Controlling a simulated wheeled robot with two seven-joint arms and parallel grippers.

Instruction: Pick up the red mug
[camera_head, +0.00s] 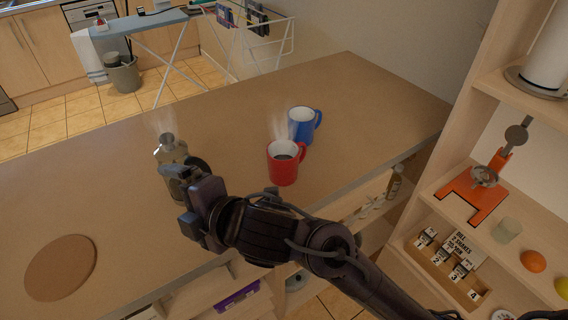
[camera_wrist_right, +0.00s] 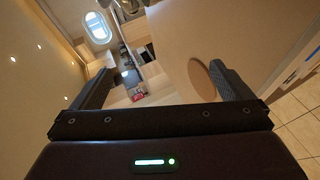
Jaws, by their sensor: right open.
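The red mug (camera_head: 281,170) stands upright on the brown counter, with dark liquid inside and steam above it. Its handle is on its right side. My right gripper (camera_head: 184,196) is to the left of the red mug, clear of it, with the wrist and forearm reaching in from the lower right. In the right wrist view, its two fingers (camera_wrist_right: 163,88) are spread wide with nothing between them. I cannot make out the red mug in that view. My left gripper is in neither view.
A blue mug (camera_head: 301,125) stands just behind the red mug. A steaming glass vessel (camera_head: 171,152) is close behind my right gripper, partly hidden. A round brown board (camera_head: 61,268) lies at the left. A shelf unit (camera_head: 455,185) stands at the right. The counter's left is mostly free.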

